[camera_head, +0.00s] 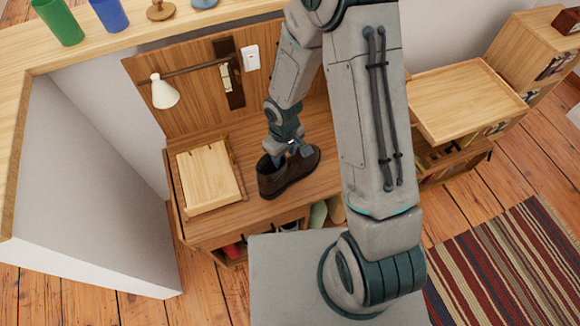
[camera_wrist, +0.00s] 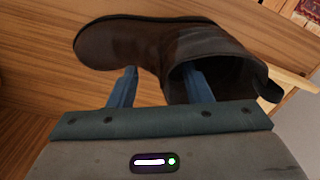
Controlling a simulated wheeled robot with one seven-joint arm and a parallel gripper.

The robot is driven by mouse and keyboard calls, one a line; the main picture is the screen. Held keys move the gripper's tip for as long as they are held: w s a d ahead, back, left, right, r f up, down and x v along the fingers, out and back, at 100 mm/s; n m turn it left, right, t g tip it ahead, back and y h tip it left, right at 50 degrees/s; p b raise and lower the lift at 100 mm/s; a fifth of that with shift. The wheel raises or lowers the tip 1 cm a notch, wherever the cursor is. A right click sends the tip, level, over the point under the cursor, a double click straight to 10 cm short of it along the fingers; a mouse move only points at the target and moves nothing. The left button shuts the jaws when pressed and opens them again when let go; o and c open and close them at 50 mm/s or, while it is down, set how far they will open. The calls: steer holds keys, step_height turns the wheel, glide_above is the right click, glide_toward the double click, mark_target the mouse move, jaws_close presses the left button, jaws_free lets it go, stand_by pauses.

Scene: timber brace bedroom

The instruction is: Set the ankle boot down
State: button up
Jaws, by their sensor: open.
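The ankle boot (camera_head: 287,174) is dark brown. In the head view it rests upright on the wooden bench top (camera_head: 215,228), with its toe to the right and its shaft opening to the left. My gripper (camera_head: 279,157) is open right at the boot's shaft. In the wrist view the boot (camera_wrist: 135,42) fills the upper part, and my gripper's two blue fingers (camera_wrist: 160,85) are apart. One finger is in or over the shaft opening, the other is outside by the front of the shaft. Whether either finger touches the leather cannot be told.
A light wooden stand (camera_head: 208,176) is left of the boot on the bench. A white lamp (camera_head: 164,92) hangs from the back panel. Several shoes sit in the shelf below. A wooden tray-topped unit (camera_head: 467,98) stands to the right, with a striped rug (camera_head: 510,268) in front.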

steer(key=shift+f, duration=0.25)
jaws_close()
steer(key=shift+r, duration=0.1)
stand_by(1.2)
